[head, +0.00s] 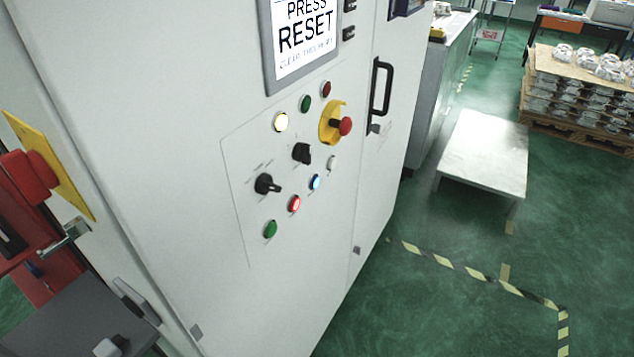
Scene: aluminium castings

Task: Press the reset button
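A light grey control cabinet (200,120) fills the left and middle of the head view, leaning in the picture. Its panel carries a lit blue button (315,182), a lit red button (295,204), a green button (271,229) and a white button (332,162). Higher up are a lit pale yellow lamp (281,122), a green one (305,103) and a dark red one (326,89). The labels are too small to read, so I cannot tell which button is reset. A screen (305,40) above reads "PRESS RESET". Neither gripper is in view.
A low metal table (485,150) and stacked castings (580,90) are at right. Green floor is clear at lower right.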

